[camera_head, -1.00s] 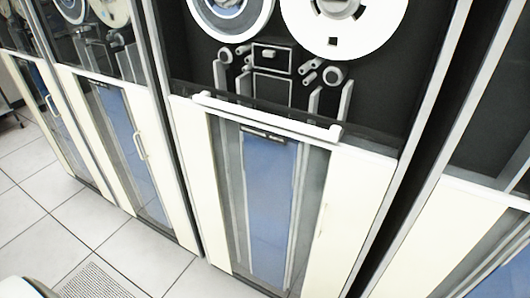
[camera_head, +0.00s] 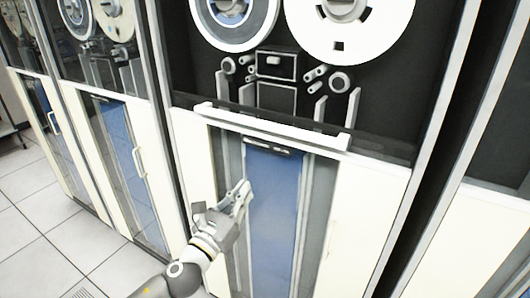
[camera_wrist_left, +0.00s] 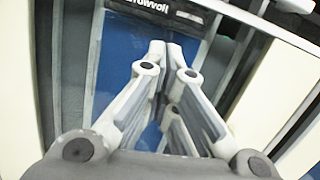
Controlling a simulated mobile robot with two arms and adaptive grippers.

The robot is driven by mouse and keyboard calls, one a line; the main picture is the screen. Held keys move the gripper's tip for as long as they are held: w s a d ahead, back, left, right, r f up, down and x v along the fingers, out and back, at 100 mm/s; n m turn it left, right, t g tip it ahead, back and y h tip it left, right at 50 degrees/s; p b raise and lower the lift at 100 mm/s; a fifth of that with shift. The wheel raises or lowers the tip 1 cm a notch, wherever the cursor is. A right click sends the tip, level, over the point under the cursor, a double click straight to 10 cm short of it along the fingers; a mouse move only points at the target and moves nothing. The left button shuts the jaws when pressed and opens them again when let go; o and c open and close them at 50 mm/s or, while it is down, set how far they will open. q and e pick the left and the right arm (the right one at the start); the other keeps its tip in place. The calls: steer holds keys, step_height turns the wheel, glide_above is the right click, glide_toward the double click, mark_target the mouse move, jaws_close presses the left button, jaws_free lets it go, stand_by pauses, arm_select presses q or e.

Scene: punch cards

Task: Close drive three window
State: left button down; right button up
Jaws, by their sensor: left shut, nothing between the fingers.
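A tape drive cabinet stands straight ahead, with two reels behind its upper opening. A white horizontal bar handle (camera_head: 272,125) runs across the bottom of that upper section, over a dark see-through strip. I see no number marking it as drive three, and I cannot tell how far its window is drawn. My left gripper (camera_head: 243,188) is shut and empty, below the bar and in front of the blue strip of the lower door. The left wrist view shows its fingers (camera_wrist_left: 168,50) together in front of the blue panel (camera_wrist_left: 110,70). My right gripper is not in view.
More drive cabinets stand at the left, one with a vertical door handle (camera_head: 139,162). Another cabinet (camera_head: 480,230) stands close at the right. Tiled floor (camera_head: 100,248) is open at the lower left.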

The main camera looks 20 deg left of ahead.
arm_select(q)
step_height(320, 180, up, 3)
steer(key=d+m, duration=0.1)
steer(key=m, duration=0.1)
steer(key=p, duration=0.3)
glide_toward(273, 141)
steer(key=shift+n+t, duration=0.3)
steer(key=w, duration=0.3)
steer(key=w+f, duration=0.1)
steer(key=w, duration=0.1)
steer(key=shift+w+f, duration=0.15)
steer(key=shift+w, duration=0.2)
steer(key=shift+w+r+h+p, duration=0.2)
steer(key=shift+r+h+p, duration=0.2)
steer(key=shift+r+p, duration=0.65)
steer(key=shift+s+r+p, duration=0.1)
steer(key=shift+r+p, duration=0.25)
steer(key=shift+r, duration=0.45)
